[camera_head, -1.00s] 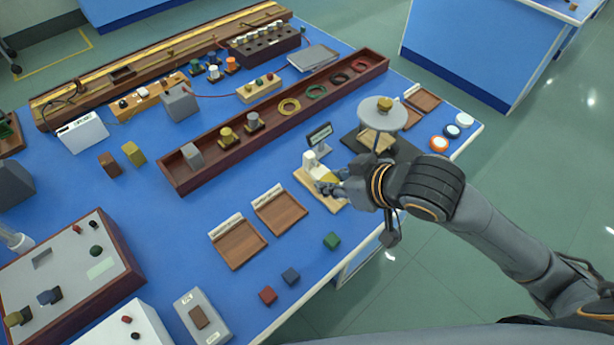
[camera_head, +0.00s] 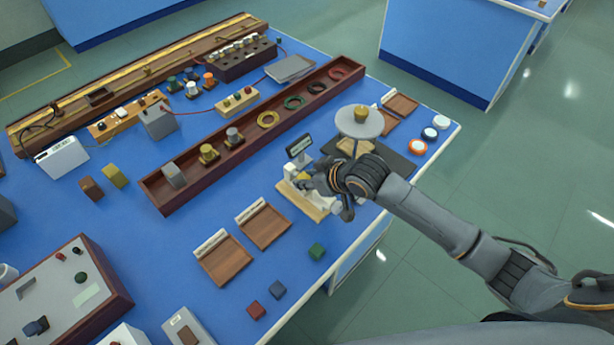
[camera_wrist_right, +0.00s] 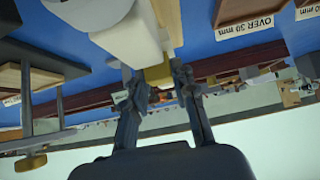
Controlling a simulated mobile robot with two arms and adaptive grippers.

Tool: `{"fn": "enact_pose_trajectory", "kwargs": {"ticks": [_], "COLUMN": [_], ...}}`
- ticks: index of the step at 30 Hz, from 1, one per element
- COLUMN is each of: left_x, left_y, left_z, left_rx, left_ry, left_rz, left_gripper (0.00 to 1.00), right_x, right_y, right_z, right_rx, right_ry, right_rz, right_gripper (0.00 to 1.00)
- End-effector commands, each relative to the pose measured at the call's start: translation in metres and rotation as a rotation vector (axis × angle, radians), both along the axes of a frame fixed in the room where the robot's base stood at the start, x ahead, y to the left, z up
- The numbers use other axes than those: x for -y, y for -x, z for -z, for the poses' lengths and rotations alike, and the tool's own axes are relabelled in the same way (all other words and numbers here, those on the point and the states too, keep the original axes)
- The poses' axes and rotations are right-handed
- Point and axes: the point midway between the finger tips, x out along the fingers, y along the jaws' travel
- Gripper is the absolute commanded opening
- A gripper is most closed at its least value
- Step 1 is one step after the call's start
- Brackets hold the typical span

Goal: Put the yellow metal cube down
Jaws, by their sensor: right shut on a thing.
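My right gripper (camera_head: 318,180) is over the wooden base (camera_head: 303,203) of a small white measuring device (camera_head: 294,186) near the table's right edge. Its fingers are shut on the yellow metal cube (camera_head: 303,177), which is largely hidden by the fingers and the device. In the right wrist view the yellow cube (camera_wrist_right: 158,76) shows between the fingertips of the right gripper (camera_wrist_right: 156,80), close beside the device's white body (camera_wrist_right: 125,38). I cannot tell whether the cube touches the device. My left gripper is not in view.
Two labelled wooden trays (camera_head: 224,260) lie empty left of the device. A round grey plate on a stand (camera_head: 360,122) is close behind my gripper. A long wooden trough (camera_head: 158,197) lies farther back.

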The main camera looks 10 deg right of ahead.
Motion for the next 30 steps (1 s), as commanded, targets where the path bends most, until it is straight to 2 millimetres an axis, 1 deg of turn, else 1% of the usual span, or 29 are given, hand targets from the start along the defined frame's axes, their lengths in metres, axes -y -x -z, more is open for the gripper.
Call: {"fn": "enact_pose_trajectory", "kwargs": {"ticks": [1,5,11,12,15,24,26,30], "left_x": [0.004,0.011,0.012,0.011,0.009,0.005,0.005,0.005], "left_y": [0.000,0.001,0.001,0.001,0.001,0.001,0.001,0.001], "left_z": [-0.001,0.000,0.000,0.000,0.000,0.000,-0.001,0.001], "left_rx": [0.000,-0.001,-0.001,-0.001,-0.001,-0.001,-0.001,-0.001], "left_ry": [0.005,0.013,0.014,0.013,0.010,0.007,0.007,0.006], "left_rz": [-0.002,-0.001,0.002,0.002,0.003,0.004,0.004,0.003], "left_gripper": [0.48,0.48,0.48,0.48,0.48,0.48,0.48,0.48], "right_x": [0.000,0.000,0.000,0.000,0.000,0.000,0.000,0.008], "right_y": [0.000,0.000,0.000,0.000,0.000,0.000,0.000,0.011], "right_z": [0.001,0.002,0.005,0.005,0.005,0.004,0.000,-0.011], "right_rx": [0.001,0.002,0.001,0.001,0.001,0.002,0.003,0.002], "right_ry": [-0.002,-0.001,-0.001,-0.001,-0.001,-0.001,-0.001,0.000], "right_rz": [-0.001,-0.001,0.000,0.000,0.000,0.000,-0.001,0.000], "right_gripper": [0.00,0.00,0.00,0.31,0.49,0.49,0.49,0.49]}}
